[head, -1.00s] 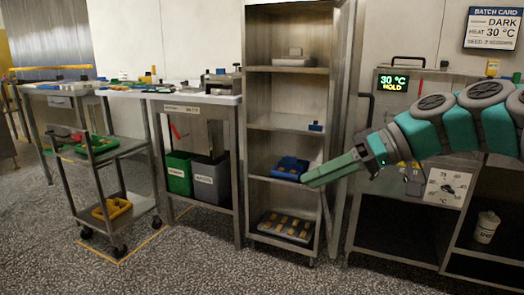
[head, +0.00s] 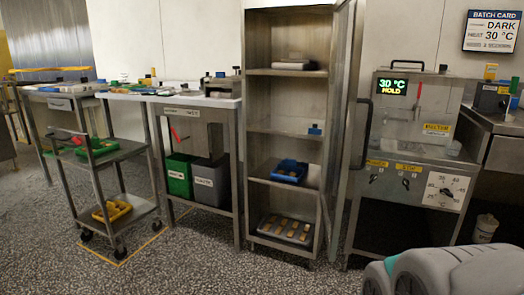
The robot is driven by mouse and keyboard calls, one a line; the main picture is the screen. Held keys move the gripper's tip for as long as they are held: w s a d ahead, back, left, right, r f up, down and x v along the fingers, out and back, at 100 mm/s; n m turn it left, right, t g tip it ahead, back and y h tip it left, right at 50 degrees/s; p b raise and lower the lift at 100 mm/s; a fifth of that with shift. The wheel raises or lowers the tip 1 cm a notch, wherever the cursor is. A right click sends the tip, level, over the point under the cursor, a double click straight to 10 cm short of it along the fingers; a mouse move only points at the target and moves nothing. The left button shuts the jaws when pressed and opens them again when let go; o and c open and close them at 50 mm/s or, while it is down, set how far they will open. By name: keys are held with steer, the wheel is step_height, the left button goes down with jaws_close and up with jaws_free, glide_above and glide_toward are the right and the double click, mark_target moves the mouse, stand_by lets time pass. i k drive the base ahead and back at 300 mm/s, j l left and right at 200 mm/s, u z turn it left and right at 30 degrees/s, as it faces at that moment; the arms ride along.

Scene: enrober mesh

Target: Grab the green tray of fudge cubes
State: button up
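A green tray (head: 98,147) sits on the upper shelf of the wheeled cart at the left. Its contents are too small to make out. My gripper is not in the head view now. Only a grey and teal part of my arm shows at the bottom right corner, well apart from the cart.
The cart (head: 120,221) has a yellow tray (head: 112,211) on its lower shelf. A steel rack (head: 262,130) holds a blue tray (head: 290,172) and a dark tray (head: 285,229). Green (head: 179,174) and grey (head: 210,184) bins stand under a bench. The speckled floor (head: 200,265) in front is clear.

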mark_target(99, 147)
steer(key=i+l+u, duration=0.1)
steer(key=l+u, duration=0.25)
steer(key=l, duration=0.65)
steer(key=l+u, duration=0.35)
steer(key=l, duration=0.6)
steer(key=i+j, duration=0.55)
steer(key=j, duration=0.25)
steer(key=i+j+z, duration=0.1)
steer(key=i+j, duration=0.45)
steer(key=j, duration=0.25)
